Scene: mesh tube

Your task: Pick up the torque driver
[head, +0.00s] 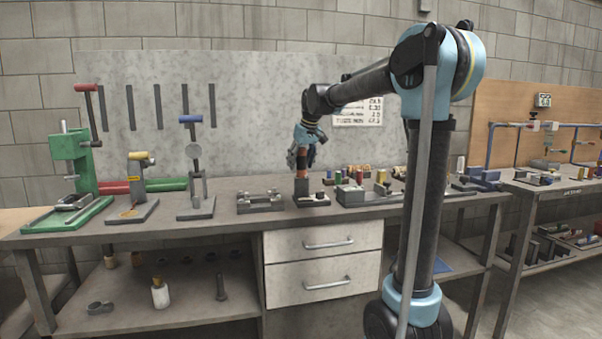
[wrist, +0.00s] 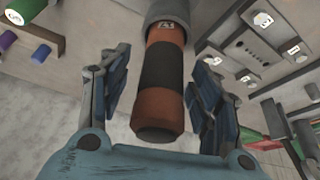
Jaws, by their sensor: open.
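The torque driver (head: 302,172) stands upright on a dark holder on the workbench in the head view. In the wrist view the driver (wrist: 162,75) shows an orange and black banded handle and a grey upper part with a small label. My gripper (head: 303,156) is around the top of the handle in the head view. In the wrist view my gripper (wrist: 162,100) is open, with one finger on each side of the handle. A gap shows between the handle and each finger. The driver's lower end is hidden in the holder.
A grey fixture (head: 260,203) stands just left of the holder (head: 313,200). Colored cylinders and small blocks (head: 362,192) crowd the bench to the right. A green press (head: 70,170) and two clamp stands are at left. The bench front edge (head: 150,233) is clear.

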